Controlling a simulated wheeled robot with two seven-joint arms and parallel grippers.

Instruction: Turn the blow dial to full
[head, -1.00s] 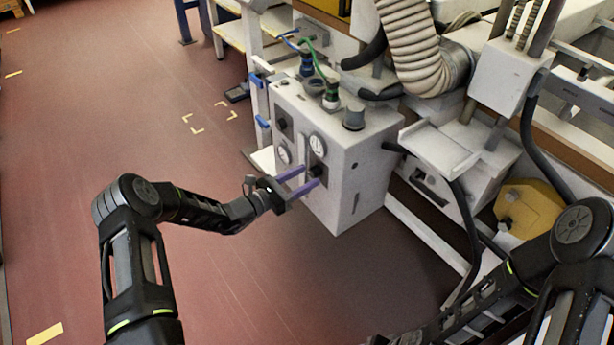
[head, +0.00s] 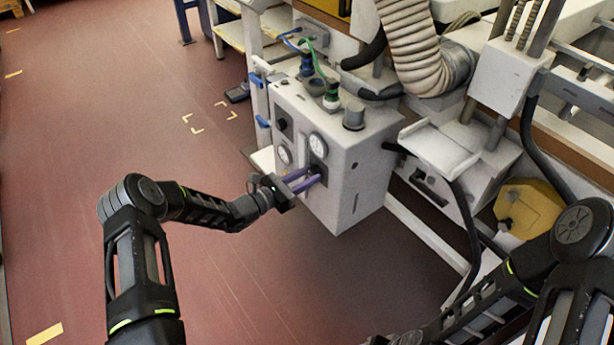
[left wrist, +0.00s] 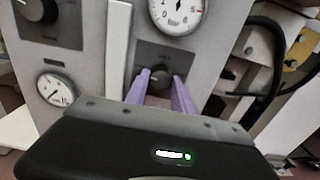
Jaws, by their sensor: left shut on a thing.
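The control box (head: 352,185) is a pale cabinet with two gauges and two dark dials on its front. My left gripper (head: 312,175) reaches the lower right dial, and its purple fingers are shut on it. In the left wrist view the dark round dial (left wrist: 158,77) sits between the fingertips (left wrist: 160,82), below the large gauge (left wrist: 178,14). The other dial (left wrist: 38,8) is at the upper left, above a small gauge (left wrist: 56,89). I cannot read labels that tell which dial is blow. My right gripper is not in view; only my right arm shows.
A ribbed hose (head: 412,45) and blue and green plugs stand above and behind the box. A pale bracket (head: 438,145) and a yellow container (head: 527,207) are to its right. The red floor (head: 80,130) on the left is clear.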

